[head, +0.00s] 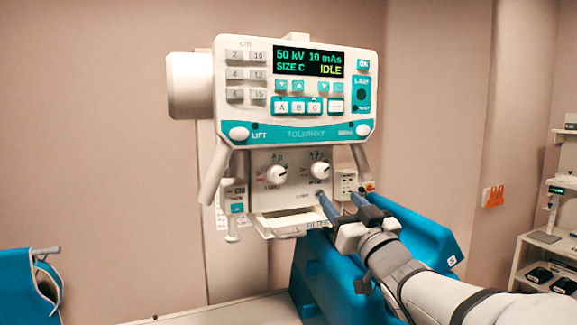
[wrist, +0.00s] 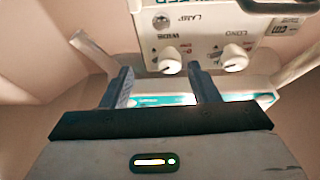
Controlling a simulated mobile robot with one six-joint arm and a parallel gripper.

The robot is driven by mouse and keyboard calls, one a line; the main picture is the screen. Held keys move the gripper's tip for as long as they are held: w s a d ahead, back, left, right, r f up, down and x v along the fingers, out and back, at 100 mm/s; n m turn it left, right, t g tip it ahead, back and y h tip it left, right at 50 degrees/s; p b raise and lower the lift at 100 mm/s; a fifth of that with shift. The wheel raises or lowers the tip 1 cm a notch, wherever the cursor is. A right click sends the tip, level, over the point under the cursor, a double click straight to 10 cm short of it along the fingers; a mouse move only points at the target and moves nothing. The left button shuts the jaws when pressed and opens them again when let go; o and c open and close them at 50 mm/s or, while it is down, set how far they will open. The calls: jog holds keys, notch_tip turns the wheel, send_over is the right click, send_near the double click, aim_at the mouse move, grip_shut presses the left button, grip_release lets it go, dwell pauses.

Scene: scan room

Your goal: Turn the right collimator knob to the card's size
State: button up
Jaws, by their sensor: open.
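The right collimator knob (head: 320,171) is white and round, on the panel under the console. The other knob (head: 277,174) is to its left. My gripper (head: 342,201) is open and empty, below and right of the right knob. The wrist view looks turned over: the right knob (wrist: 171,63), labelled WIDE, shows between the fingertips of my gripper (wrist: 160,70), apart from them as far as I can tell. The LONG knob (wrist: 235,59) is to its right there. The console screen (head: 309,62) reads SIZE C and IDLE. I cannot pick out a size card.
A lamp button (head: 320,194) sits just below the right knob, close to the left finger. A tray with a handle (head: 290,234) hangs under the panel. Support arms (head: 214,172) flank it. A blue padded piece (head: 318,275) stands below. Shelves (head: 540,250) are far right.

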aim_at(324, 175)
jog(key=shift+n+y, duration=0.4)
jog(key=shift+y, duration=0.3)
jog(key=p+x, duration=0.1)
jog(key=x, duration=0.1)
jog(key=r+p+x, duration=0.1)
jog(key=x, duration=0.2)
jog(key=p+x, duration=0.1)
jog(key=x, duration=0.2)
jog(key=shift+s+a+r, duration=0.2)
jog(key=shift+s+r, duration=0.1)
jog(key=shift+c, duration=0.5)
